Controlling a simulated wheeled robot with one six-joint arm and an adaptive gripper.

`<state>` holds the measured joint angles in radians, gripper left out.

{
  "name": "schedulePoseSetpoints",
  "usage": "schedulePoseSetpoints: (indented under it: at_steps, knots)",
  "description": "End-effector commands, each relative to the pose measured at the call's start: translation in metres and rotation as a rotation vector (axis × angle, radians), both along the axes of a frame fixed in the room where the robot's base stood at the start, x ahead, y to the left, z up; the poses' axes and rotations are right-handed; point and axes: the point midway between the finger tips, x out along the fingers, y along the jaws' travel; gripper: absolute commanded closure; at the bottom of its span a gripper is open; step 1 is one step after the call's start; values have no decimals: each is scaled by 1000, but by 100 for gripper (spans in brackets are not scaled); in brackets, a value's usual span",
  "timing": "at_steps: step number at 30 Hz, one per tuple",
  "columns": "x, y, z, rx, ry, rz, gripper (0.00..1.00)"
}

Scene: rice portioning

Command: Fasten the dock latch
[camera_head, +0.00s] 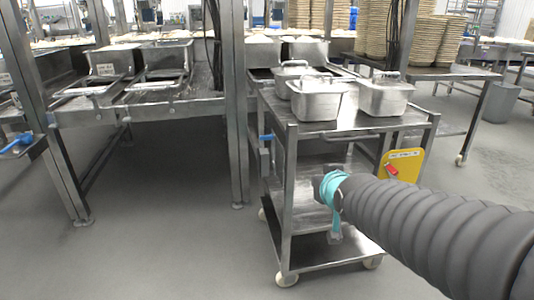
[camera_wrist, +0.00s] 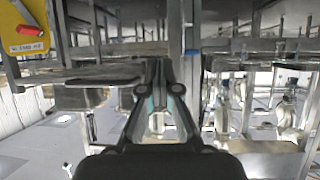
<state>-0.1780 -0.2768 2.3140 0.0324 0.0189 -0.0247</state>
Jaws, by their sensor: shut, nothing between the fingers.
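A blue handle (camera_head: 266,137) sits on the left side of the steel cart (camera_head: 291,170), beside the dock frame's post (camera_head: 236,110); I take it for the dock latch, but its exact position is too small to tell. A small blue piece (camera_wrist: 191,50) shows beyond my fingers in the wrist view; I cannot tell if it is the same handle. My gripper (camera_head: 335,232) shows in the head view below a teal band, in front of the cart and apart from the handle. In the wrist view my gripper (camera_wrist: 157,72) has its fingers together and is empty.
Lidded steel pans (camera_head: 318,104) stand on the cart's top. A yellow panel (camera_head: 408,162) with a red part hangs at its right side. Another blue handle (camera_head: 22,141) is on the far left frame. The grey floor (camera_head: 165,235) left of the cart is clear.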

Motion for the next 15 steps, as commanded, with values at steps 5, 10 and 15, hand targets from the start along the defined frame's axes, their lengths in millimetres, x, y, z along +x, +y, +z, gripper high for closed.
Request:
schedulePoseSetpoints:
  at_steps: [5, 10, 15]
  knots:
    - [67, 48, -21, 40, -207, 55, 100]
    - [103, 82, -27, 76, -365, 87, 100]
    - [117, 98, -29, 96, -447, 100, 100]
